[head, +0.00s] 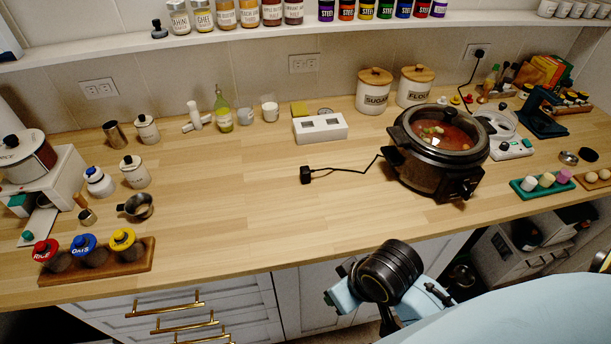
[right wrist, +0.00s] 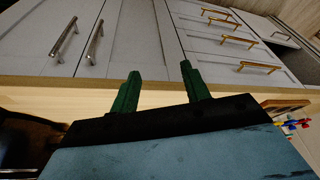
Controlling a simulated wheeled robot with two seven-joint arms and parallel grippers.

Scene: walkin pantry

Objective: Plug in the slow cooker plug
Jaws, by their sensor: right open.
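The black plug (head: 306,175) lies loose on the wooden counter, left of the slow cooker (head: 437,150). Its black cord runs right to the cooker, which is full of red food under a glass lid. A double wall socket (head: 303,63) with nothing in it is on the tiles behind. Another empty socket (head: 99,88) is at the left. My right gripper (right wrist: 158,70) shows in the right wrist view with two green fingers apart and nothing between them, over the counter's front edge. My left gripper is in neither view.
A white box with two grey windows (head: 320,128) stands between plug and wall. Sugar and flour canisters (head: 375,92) stand behind the cooker. A socket (head: 478,52) at the back right holds another plug. Jars on a wooden tray (head: 98,276) are front left. The counter's middle front is clear.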

